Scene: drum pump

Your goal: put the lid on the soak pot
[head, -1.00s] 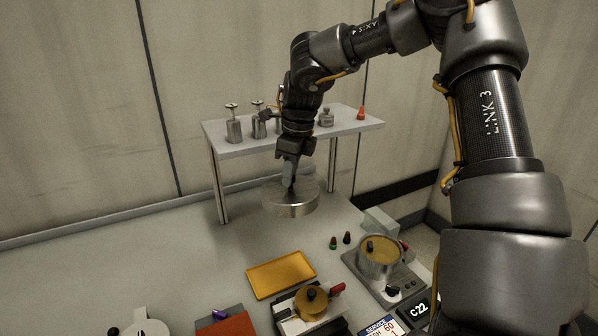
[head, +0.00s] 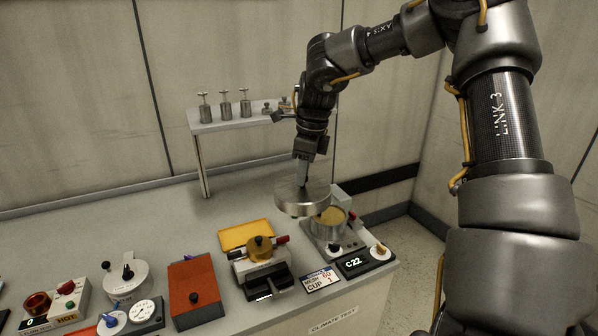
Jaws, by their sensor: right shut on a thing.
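The soak pot, seemingly the round metal pot (head: 325,229) with a yellow-amber inside, stands on a grey base at the right of the bench. My left gripper is not in view.
A raised shelf (head: 230,121) with several metal pieces stands behind. Left of the pot are a yellow tray (head: 240,233), a device with a brass round top (head: 259,248), and a red-brown block (head: 195,285).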

